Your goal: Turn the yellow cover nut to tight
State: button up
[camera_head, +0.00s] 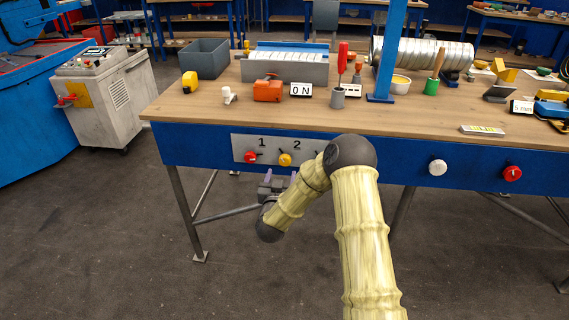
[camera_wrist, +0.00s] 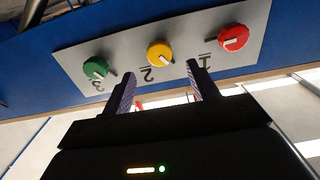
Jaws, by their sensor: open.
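The yellow cover nut (camera_head: 285,159) is a round knob on a grey plate on the table's blue front, under the number 2. It also shows in the wrist view (camera_wrist: 160,53), top centre, with a dark pointer at its lower right. My gripper (camera_wrist: 160,76) is open and empty. Its two fingers point toward the plate, one on each side of the nut's line, and look short of it. In the head view my gripper (camera_head: 278,178) is below the plate, partly hidden by my arm. I cannot make out a tight mark.
A red knob (camera_wrist: 233,38) by number 1 and a green knob (camera_wrist: 95,68) by number 3 flank the yellow one on the grey plate (camera_wrist: 194,45). White (camera_head: 437,167) and red (camera_head: 512,173) knobs sit farther right. The tabletop (camera_head: 400,112) above holds many items.

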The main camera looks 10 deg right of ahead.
aim_at(285, 162)
jog(key=x, duration=0.7)
jog(key=shift+w+d, duration=0.2)
jog(key=shift+w, duration=0.15)
jog(key=c, duration=1)
